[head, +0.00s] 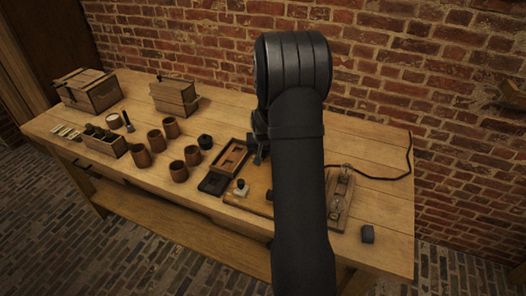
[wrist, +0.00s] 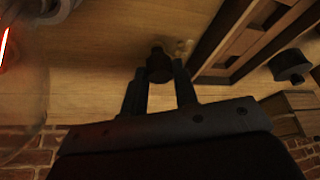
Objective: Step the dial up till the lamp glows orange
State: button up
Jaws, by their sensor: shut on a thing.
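My gripper (wrist: 160,82) shows in the wrist view with its two dark fingers on either side of a small dark knob (wrist: 159,63), apparently the dial, and is shut on it. The dial's markings cannot be made out. At the left edge of the wrist view is a clear glass bulb (wrist: 32,85), the lamp, only partly in frame. A bright red line (wrist: 4,42) glows inside it. In the head view my arm hides the fingertips, the knob and the lamp.
A wooden tray (head: 222,165) lies left of my arm, near a black pad (head: 213,184). Several brown jars (head: 170,128) and wooden boxes (head: 90,91) stand farther left. A wooden stand (head: 341,196) and a dark block (head: 367,234) are to the right. A black cord (head: 385,178) runs along the back right.

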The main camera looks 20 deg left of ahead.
jog(key=shift+m, duration=0.6)
jog(key=shift+h, duration=0.3)
jog(key=o, duration=1)
jog(key=v, duration=1.7)
jog(key=shift+s+r, duration=0.15)
jog(key=shift+r, duration=0.05)
jog(key=shift+f, duration=0.1)
jog(key=x, duration=1.7)
jog(key=shift+f, duration=0.1)
